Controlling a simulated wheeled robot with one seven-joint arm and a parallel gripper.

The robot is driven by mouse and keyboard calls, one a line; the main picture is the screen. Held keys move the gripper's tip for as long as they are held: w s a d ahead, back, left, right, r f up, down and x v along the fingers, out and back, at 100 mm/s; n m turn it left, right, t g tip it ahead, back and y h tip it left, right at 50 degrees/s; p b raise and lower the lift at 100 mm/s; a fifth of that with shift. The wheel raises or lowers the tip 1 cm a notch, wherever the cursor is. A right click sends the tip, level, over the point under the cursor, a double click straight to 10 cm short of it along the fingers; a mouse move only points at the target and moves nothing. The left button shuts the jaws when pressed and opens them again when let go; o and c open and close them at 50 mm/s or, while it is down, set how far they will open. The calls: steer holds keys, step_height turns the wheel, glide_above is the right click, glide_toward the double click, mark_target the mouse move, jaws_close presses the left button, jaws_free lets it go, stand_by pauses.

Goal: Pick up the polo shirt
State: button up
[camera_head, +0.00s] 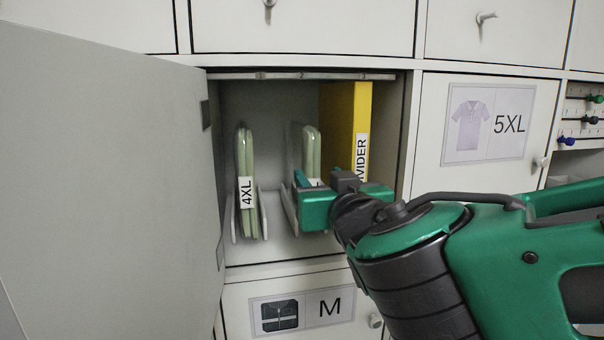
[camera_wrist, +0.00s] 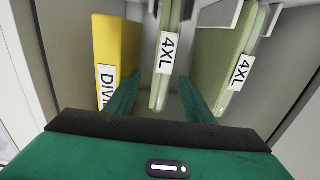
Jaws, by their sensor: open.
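Two pale green folded garments in clear bags stand upright on edge inside an open compartment, each labelled 4XL. One garment (camera_head: 246,160) is at the left. The other garment (camera_head: 311,147) is in the middle, its lower part hidden by my gripper (camera_head: 314,190). In the wrist view, where the sides are swapped, the middle garment (camera_wrist: 163,86) is between the fingers of my open gripper (camera_wrist: 158,98), and the other garment (camera_wrist: 226,70) is outside the right finger. I cannot tell whether a finger touches the bag. The type of garment cannot be made out.
A yellow divider (camera_head: 347,120) stands right of the middle garment and shows at left in the wrist view (camera_wrist: 112,58). White holders support the garments. The open door (camera_head: 110,180) borders the left. Closed 5XL (camera_head: 488,125) and M (camera_head: 300,311) compartments adjoin.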

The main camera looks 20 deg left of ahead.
mark_target(314, 171)
steer(key=shift+r+x, duration=0.2)
steer(key=shift+x, duration=2.4)
steer(key=shift+s+a, duration=0.1)
jaws_close()
